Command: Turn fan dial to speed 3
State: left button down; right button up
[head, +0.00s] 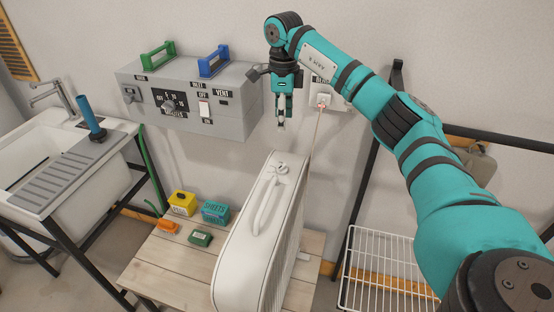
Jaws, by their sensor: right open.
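A tall white fan (262,215) stands upright on a wooden table. Its top carries a long handle and, toward the back, a small dial (281,168); the dial's setting is too small to read. My right gripper (281,124) points down above the back end of the fan, a short way above the dial and apart from it. It is open and holds nothing visible. My left gripper is not in view.
A grey control box (190,95) with knobs, a switch and green and blue handles is on the wall. A plugged cord (316,130) runs down behind the fan. Small boxes (214,212) sit left on the wooden table (165,262). A sink (95,185) and wire rack (385,270) flank it.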

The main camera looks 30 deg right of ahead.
jog(key=p, duration=0.1)
send_over(282, 165)
notch_tip(282, 165, down, 5)
notch_tip(282, 165, down, 10)
jog(key=p, duration=0.2)
jog(key=shift+s+r+p, duration=0.1)
jog(key=shift+r+p, duration=0.1)
jog(key=shift+p, duration=0.2)
jog(key=shift+f, duration=0.55)
grip_shut()
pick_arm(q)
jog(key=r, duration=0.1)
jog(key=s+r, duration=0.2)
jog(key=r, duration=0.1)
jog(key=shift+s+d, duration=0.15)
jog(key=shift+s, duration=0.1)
